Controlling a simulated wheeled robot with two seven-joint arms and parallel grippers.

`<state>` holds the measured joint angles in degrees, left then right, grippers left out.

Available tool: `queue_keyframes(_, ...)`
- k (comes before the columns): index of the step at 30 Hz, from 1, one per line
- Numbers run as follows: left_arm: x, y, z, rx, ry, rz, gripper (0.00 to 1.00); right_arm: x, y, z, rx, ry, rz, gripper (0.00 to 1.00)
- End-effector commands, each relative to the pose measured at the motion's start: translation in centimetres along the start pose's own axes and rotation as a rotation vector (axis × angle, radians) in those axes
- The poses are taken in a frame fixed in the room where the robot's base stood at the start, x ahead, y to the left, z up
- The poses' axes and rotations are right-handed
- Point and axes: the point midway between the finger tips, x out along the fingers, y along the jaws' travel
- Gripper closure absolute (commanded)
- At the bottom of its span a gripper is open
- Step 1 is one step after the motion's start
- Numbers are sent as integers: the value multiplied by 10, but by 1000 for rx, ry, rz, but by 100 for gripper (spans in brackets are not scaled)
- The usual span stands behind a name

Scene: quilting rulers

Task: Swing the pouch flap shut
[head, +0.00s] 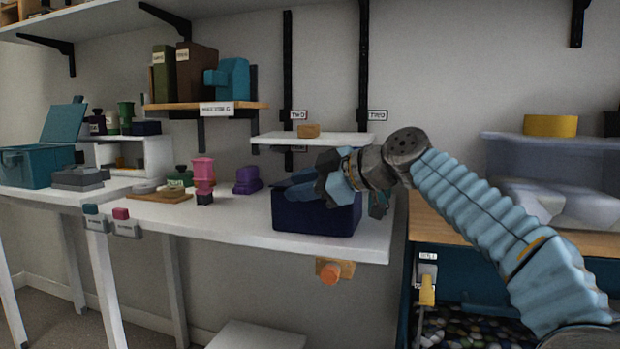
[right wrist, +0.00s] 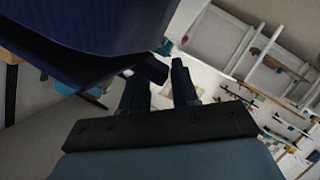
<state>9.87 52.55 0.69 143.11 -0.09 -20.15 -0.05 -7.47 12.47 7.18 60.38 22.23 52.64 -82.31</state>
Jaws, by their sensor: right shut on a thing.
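The pouch (head: 318,216) is a dark navy box-like body on the white table near its right front corner. It also fills the upper left of the right wrist view (right wrist: 100,22), very close up. My right gripper (head: 312,183) is at the pouch's top, with the arm reaching in from the right. In the right wrist view its dark fingers (right wrist: 165,73) are beside the pouch's dark lower edge, shut on what appears to be the pouch flap. The flap's outline and angle are mostly hidden by the gripper. My left gripper is not in view.
A purple object (head: 247,180) and a pink one (head: 203,170) stand left of the pouch. A low white shelf (head: 270,138) hangs above and behind it. The front strip of the white table (head: 230,226) is clear. An orange knob (head: 330,274) sits below the edge.

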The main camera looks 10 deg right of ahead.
Motion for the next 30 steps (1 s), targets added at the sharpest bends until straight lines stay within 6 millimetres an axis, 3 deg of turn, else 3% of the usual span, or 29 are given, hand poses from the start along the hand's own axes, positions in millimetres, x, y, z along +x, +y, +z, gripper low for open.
queue_keyframes(15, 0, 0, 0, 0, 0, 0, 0, 6, 2, 2, -2, 4, -4, 100)
queue_keyframes(16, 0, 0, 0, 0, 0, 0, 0, 6, 2, 2, -2, 4, -4, 67)
queue_keyframes(17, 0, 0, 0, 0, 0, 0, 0, 6, 2, 2, -2, 4, -3, 63)
queue_keyframes(26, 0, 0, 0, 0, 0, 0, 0, 4, 3, 2, -2, 3, 1, 62)
queue_keyframes(30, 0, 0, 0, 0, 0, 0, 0, -10, 4, 3, -3, 2, 4, 62)
